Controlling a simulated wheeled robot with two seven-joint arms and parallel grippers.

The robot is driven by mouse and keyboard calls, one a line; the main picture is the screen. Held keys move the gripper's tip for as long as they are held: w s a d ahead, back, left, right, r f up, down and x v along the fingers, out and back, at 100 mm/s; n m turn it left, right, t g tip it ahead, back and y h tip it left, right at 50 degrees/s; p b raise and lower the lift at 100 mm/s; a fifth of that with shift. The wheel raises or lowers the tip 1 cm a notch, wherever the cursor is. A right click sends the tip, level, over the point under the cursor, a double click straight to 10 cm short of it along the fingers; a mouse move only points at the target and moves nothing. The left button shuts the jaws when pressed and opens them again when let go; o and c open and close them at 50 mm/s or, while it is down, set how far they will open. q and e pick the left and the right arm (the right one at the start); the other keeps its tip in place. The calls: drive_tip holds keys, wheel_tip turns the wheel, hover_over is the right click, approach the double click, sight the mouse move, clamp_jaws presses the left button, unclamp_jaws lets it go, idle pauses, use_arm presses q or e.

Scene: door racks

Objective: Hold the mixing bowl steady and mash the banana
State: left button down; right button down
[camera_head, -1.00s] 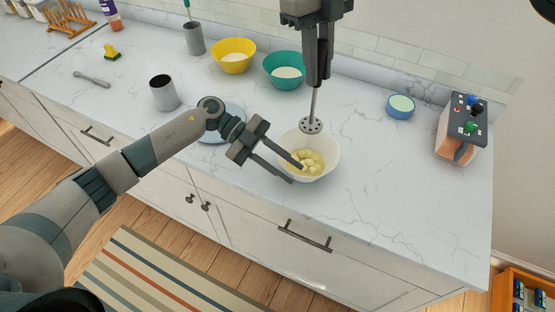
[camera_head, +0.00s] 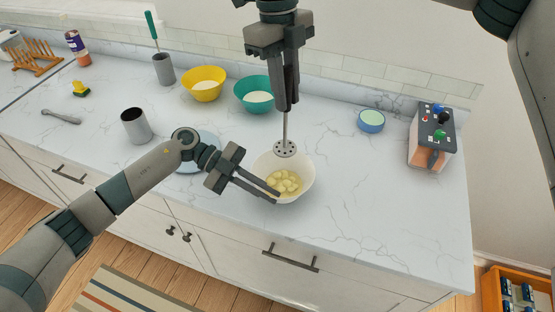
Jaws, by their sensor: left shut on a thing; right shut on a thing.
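The white mixing bowl (camera_head: 301,166) stands on the counter near its front edge. Yellow banana pieces (camera_head: 287,183) lie in its bottom. My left gripper (camera_head: 274,196) is shut on the bowl's left front wall, one finger inside and one outside. My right gripper (camera_head: 286,104) points down above the bowl, shut on the handle of a masher (camera_head: 285,148). The masher's round, perforated metal head hangs at the bowl's back rim level, above the banana and apart from it. The top of the handle is hidden between the fingers.
A teal bowl (camera_head: 254,108) and a yellow bowl (camera_head: 203,97) stand behind. A grey cup (camera_head: 136,126) and a pale blue plate (camera_head: 197,160) are to the left. A blue dish (camera_head: 370,121) and a box with buttons (camera_head: 430,150) are to the right. Counter right of the bowl is clear.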

drive_tip(key=n, duration=0.1)
hover_over(285, 147)
drive_tip(key=f, duration=0.5)
drive_tip(key=shift+w, duration=0.25)
drive_tip(key=shift+f, duration=5.4)
drive_tip(key=shift+r, duration=0.15)
